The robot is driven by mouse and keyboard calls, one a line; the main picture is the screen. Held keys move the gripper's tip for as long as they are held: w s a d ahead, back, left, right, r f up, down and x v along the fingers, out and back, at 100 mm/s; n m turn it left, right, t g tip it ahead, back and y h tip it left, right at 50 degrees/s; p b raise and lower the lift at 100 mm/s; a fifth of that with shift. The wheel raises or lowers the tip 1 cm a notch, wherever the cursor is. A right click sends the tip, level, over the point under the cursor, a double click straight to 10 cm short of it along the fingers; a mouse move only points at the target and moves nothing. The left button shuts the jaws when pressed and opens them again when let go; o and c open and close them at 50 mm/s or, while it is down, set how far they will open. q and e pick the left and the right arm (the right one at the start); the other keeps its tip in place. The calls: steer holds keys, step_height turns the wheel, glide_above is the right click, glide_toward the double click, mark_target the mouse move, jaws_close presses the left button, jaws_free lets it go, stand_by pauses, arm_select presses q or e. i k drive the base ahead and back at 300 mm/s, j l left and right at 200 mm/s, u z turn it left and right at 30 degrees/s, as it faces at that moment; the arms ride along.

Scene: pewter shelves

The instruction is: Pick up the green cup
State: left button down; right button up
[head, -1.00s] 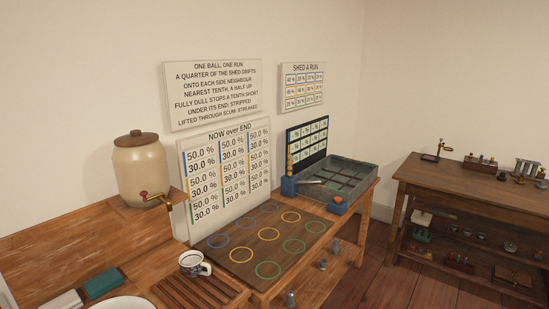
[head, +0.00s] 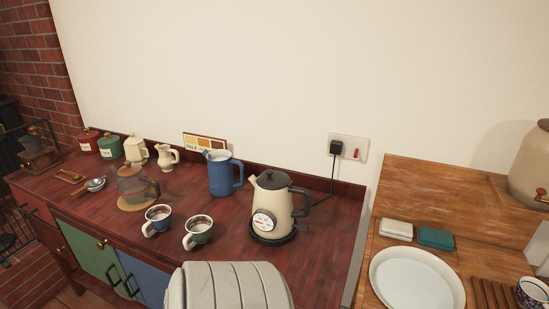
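The green cup (head: 198,232) stands upright on the dark red wooden counter, left of the cream kettle. It has a pale rim and a handle on its left side, with something brownish inside. A similar cup with a blue body (head: 157,220) stands close by, behind it and to its left. The two cups look apart. Neither of my grippers is in view, so nothing is seen touching the green cup.
A cream kettle (head: 270,206), blue jug (head: 223,174) and glass pot (head: 134,187) surround the cups. A grey ribbed shape (head: 228,287), unidentified, rises at the bottom, near the counter front. A white basin (head: 416,280) lies right.

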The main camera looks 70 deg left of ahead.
mark_target(200, 233)
steer(key=u, duration=2.95)
steer(key=l, duration=0.15)
steer(key=z, duration=0.05)
